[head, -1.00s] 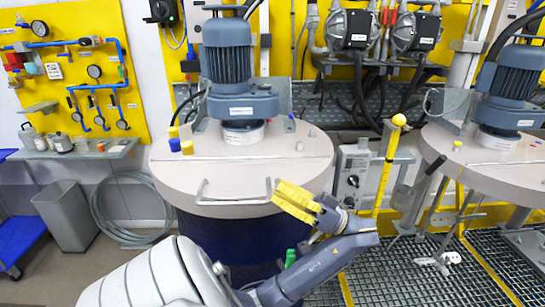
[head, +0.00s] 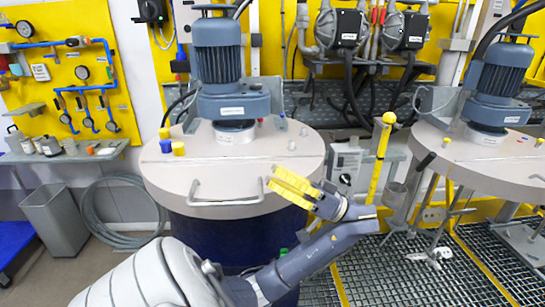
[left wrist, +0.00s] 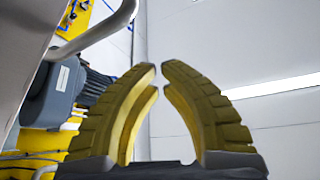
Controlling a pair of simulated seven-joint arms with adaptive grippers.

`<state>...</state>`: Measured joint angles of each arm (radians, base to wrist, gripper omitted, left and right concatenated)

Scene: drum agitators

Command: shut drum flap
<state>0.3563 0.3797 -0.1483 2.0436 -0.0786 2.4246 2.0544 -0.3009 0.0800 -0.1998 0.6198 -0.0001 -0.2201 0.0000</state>
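The near drum is dark blue (head: 215,235) with a round beige lid (head: 290,150). The front part of the lid is the flap (head: 225,175), with a metal bar handle (head: 225,202) along its front edge. The flap looks flat and level with the lid; a small gap cannot be ruled out. My left gripper (head: 270,183) has yellow fingers and is at the lid's front right edge, just right of the handle. In the left wrist view its fingertips (left wrist: 160,68) nearly meet with nothing between them. The handle (left wrist: 95,28) shows at upper left there. My right gripper is out of view.
A blue-grey motor (head: 218,60) stands on the lid's back part. A yellow upright lever (head: 379,160) and a grey control box (head: 346,170) are right of the drum. A second drum lid with motor (head: 480,140) is at right. A grey bin (head: 58,218) stands at left.

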